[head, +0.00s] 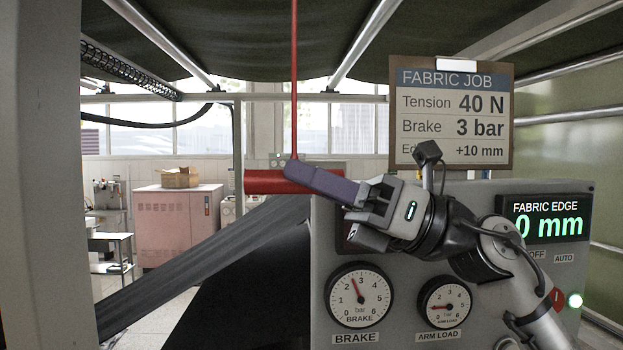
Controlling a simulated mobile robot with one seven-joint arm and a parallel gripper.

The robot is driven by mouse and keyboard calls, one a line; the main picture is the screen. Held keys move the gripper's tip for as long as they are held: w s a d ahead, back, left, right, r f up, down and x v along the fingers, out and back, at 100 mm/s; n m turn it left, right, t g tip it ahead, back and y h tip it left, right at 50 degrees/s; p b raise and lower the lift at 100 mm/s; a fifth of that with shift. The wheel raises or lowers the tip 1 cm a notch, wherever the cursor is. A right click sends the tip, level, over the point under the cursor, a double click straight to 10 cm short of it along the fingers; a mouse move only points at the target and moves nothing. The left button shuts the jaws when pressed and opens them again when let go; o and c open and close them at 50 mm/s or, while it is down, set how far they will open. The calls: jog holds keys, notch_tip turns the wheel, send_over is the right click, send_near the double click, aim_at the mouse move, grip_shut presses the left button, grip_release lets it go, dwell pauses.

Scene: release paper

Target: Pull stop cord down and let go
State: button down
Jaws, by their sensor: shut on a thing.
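The stop cord (294,80) is a thin red line hanging straight down from the top of the head view. At its lower end is a red horizontal bar handle (268,182). My gripper (298,174) reaches in from the right, its dark purple-grey fingers at the handle where the cord meets it. It is shut on the handle. The fingers hide part of the handle, and the far finger is mostly hidden.
A grey control panel (405,260) stands below and behind my arm, with a brake gauge (358,294), an arm load gauge (445,302) and a green "0 mm" display (545,222). A job clipboard (450,120) hangs above. Dark fabric (200,262) slopes at left.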

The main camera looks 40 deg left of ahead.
notch_tip(320, 180, down, 4)
jog(key=b, duration=0.3)
jog(key=c, duration=1.2)
grip_release()
jog(key=b+v, duration=0.5)
jog(key=v, duration=0.8)
jog(key=shift+w+d, duration=0.25)
jog(key=shift+d, duration=0.05)
